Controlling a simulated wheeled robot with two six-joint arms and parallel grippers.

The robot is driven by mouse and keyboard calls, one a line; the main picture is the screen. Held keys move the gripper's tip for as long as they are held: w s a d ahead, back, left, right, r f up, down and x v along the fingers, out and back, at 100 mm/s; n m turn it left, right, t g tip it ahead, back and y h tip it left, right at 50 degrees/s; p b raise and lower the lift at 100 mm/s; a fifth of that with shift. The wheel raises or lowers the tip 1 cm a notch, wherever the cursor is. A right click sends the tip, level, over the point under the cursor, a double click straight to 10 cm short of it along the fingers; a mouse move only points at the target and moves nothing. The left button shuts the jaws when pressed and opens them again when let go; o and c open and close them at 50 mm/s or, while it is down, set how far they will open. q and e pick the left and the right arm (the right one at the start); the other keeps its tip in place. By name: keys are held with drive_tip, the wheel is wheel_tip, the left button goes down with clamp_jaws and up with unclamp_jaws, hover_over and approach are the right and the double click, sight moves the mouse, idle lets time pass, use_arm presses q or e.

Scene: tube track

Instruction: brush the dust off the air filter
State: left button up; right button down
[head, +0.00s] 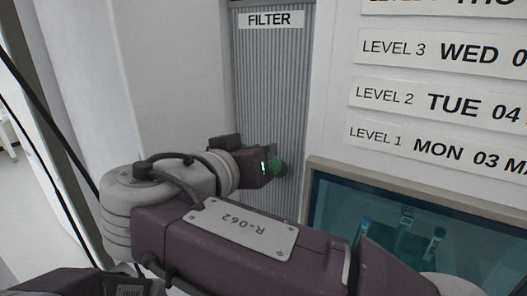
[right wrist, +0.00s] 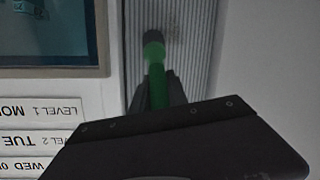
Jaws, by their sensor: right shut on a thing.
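The air filter (head: 270,75) is a tall grey ribbed panel under a FILTER label, set in the wall. It also fills the middle top of the right wrist view (right wrist: 195,45). A faint brownish patch of dust (right wrist: 173,24) shows there beside the brush tip. My right gripper (head: 272,166) is in front of the filter's lower part. It is shut on a green brush (right wrist: 157,82) with a dark head pointing at the filter. I cannot tell whether the head touches the ribs. My arm hides the filter's bottom in the head view. My left gripper is not in view.
A framed teal window (head: 335,200) with tubes behind it is right of the filter. Level and date labels (head: 420,97) are on the wall above it. A plain pale wall panel (head: 185,75) stands left of the filter.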

drive_tip(key=shift+w+a+f, duration=0.5)
drive_tip(key=shift+a+f, duration=0.05)
drive_tip(key=shift+a, duration=0.15)
drive_tip(key=shift+f, duration=0.1)
drive_tip(key=shift+w+a+f, duration=0.45)
drive_tip(key=shift+w+a, duration=0.1)
drive_tip(key=shift+a, duration=0.15)
drive_tip(key=shift+w+a+f, duration=0.5)
drive_tip(key=shift+a+f, duration=0.05)
drive_tip(key=shift+a, duration=0.15)
drive_tip(key=shift+w+a+f, duration=0.5)
drive_tip(key=shift+a+f, duration=0.05)
drive_tip(key=shift+a, duration=0.15)
